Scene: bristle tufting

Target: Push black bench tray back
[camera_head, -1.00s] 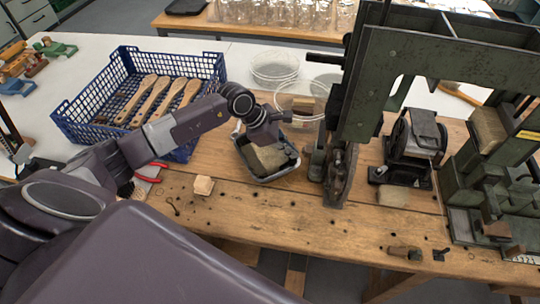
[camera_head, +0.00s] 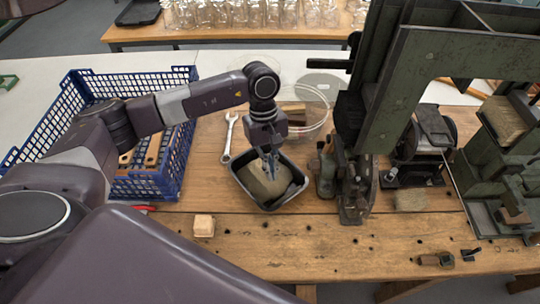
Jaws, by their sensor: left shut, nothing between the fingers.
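The black bench tray (camera_head: 246,190) sits on the wooden bench in the middle of the head view, turned at an angle. A pale brown block (camera_head: 264,186) and some dark pieces lie in it. My left gripper (camera_head: 272,174) points down over the tray, with its fingertips at or just above the block; I cannot tell whether they touch it. Its fingers are shut with nothing between them. The gripper and wrist hide part of the tray's far side. My right gripper is not in view.
A green press (camera_head: 385,110) stands right of the tray. A wrench (camera_head: 229,138) lies behind it to the left, and clear round dishes (camera_head: 305,112) behind. A blue crate (camera_head: 170,184) is at left. A small wood cube (camera_head: 204,226) lies in front.

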